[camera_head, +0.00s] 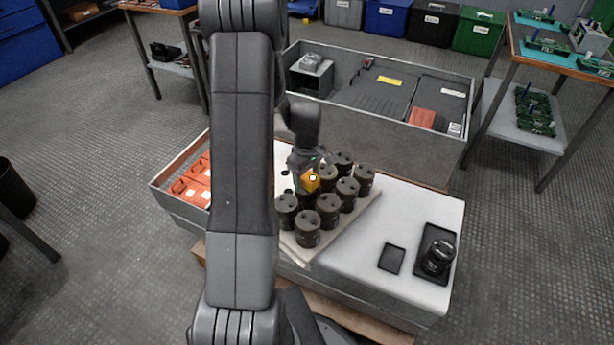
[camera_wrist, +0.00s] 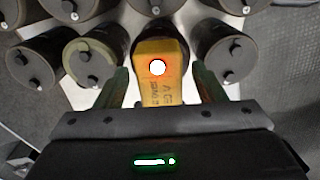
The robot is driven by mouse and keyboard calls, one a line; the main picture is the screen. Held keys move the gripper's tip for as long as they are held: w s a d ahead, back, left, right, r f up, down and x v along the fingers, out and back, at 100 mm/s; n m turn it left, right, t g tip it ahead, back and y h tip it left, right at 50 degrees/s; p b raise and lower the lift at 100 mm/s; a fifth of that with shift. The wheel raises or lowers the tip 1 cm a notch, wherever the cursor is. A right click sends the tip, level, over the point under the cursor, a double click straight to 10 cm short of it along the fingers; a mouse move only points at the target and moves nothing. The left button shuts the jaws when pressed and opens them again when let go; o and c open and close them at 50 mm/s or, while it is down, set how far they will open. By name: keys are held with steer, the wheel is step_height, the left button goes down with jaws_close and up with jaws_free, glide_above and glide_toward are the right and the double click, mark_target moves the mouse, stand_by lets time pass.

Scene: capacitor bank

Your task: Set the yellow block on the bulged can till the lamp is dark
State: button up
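The yellow block (camera_head: 311,183) is among the dark cans on the light board. In the wrist view, the block (camera_wrist: 160,85) lies over the top of a dark can (camera_wrist: 152,28), whose lid is mostly hidden. The block's round lamp (camera_wrist: 157,67) is lit, white with an orange rim. My gripper (camera_wrist: 162,73) is open, with one finger on each side of the block and a narrow gap at both sides. Another can (camera_wrist: 84,60), left of the block, has an olive-tinted rim. I cannot tell which can is bulged.
Several cans stand close around the block. Orange items (camera_head: 196,180) lie in the left bin.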

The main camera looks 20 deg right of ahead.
step_height(320, 180, up, 14)
steer(key=p, duration=0.2)
steer(key=shift+p, duration=0.4)
steer(key=shift+f, duration=0.2)
step_height(320, 180, down, 14)
steer(key=b, duration=0.2)
steer(key=shift+r+b, duration=0.1)
steer(key=shift+b, duration=0.3)
steer(key=shift+r, duration=0.15)
steer(key=shift+r, duration=0.15)
